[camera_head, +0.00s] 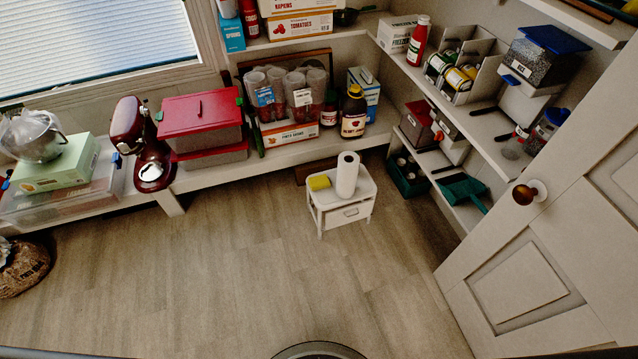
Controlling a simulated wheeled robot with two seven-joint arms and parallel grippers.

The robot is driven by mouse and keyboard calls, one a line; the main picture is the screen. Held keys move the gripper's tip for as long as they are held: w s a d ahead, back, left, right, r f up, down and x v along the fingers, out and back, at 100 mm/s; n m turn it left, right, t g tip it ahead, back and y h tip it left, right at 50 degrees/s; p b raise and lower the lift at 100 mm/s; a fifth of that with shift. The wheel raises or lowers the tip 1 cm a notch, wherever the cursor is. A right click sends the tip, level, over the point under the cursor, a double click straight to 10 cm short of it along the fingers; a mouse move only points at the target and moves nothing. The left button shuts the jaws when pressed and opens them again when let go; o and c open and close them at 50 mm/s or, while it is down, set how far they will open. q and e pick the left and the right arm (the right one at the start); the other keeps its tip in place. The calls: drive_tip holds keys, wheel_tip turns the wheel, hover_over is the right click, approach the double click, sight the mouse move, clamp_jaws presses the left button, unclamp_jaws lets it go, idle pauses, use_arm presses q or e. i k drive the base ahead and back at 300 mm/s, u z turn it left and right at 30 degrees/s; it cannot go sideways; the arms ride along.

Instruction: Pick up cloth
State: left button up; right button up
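A small yellow item (319,182), which looks like a folded cloth or a sponge, lies on the left part of the top of a small white stand (343,214). A white paper roll (347,175) stands upright beside it on the right. Neither of my grippers shows in the head view. Only dark slivers, perhaps of my arms, show at the bottom corners.
The wooden floor (230,250) between me and the stand is clear. Loaded shelves (440,80) line the back and right. A brown bag (24,270) sits on the floor at the left.

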sight(320, 181)
drive_tip(key=z, duration=0.6)
drive_tip(key=i, duration=1.1)
drive_tip(key=z, duration=0.05)
